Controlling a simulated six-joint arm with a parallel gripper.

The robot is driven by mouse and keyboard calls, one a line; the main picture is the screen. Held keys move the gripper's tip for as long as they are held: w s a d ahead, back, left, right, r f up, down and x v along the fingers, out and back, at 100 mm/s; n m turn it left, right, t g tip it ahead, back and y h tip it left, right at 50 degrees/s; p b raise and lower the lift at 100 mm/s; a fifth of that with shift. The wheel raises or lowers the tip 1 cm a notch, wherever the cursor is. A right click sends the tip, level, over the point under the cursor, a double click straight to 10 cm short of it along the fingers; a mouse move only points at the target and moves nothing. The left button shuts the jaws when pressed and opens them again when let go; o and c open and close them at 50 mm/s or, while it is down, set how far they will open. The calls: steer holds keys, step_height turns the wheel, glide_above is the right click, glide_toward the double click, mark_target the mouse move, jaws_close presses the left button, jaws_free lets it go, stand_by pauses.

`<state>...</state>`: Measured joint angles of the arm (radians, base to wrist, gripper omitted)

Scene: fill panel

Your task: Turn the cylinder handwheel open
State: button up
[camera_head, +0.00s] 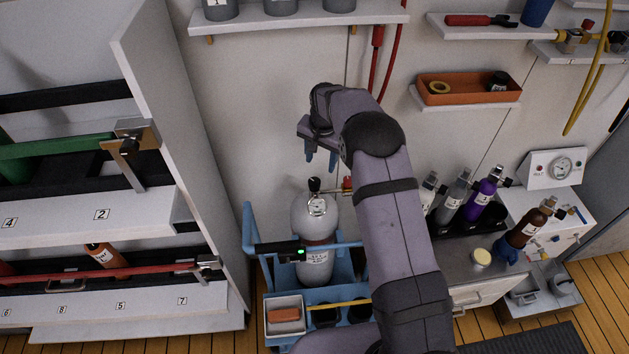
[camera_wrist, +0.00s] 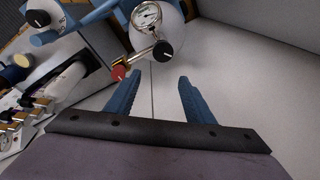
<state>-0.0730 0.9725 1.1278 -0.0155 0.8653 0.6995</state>
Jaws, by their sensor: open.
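A grey cylinder (camera_head: 314,262) stands upright in a blue rack (camera_head: 353,262). Its black handwheel (camera_head: 314,184) is on top, above a round gauge (camera_head: 317,207). A small red knob (camera_head: 347,183) sits to the right of it. My gripper (camera_head: 321,159) is open and empty, above the cylinder top and apart from it. In the wrist view, the open fingers (camera_wrist: 160,78) point toward a black knob (camera_wrist: 163,50) just beyond their tips, which looks like the handwheel. The red knob (camera_wrist: 118,73) lies to its left, and the gauge (camera_wrist: 146,14) behind. My arm hides part of the rack.
A white wall stands behind the cylinder, with an orange tray (camera_head: 462,90) on a shelf at right. A steel bench (camera_head: 490,255) with several small bottles is right of my arm. A rack with red and green bars (camera_head: 100,272) stands at left.

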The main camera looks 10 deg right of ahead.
mark_target(314, 182)
steer(key=shift+s+a+n+t, duration=0.2)
steer(key=shift+s+n+t, duration=0.1)
steer(key=shift+s+n, duration=0.35)
steer(key=s+n, duration=0.1)
steer(key=s+a+n+t, duration=0.1)
steer(key=n, duration=0.1)
steer(key=s+a+n+t, duration=0.1)
steer(key=shift+s+n, duration=0.2)
steer(key=shift+n, duration=0.15)
steer(key=shift+f, duration=0.1)
steer(key=shift+p+x, duration=0.75)
steer(key=shift+x, duration=2.75)
steer(key=shift+d, duration=0.15)
steer(key=c, duration=1)
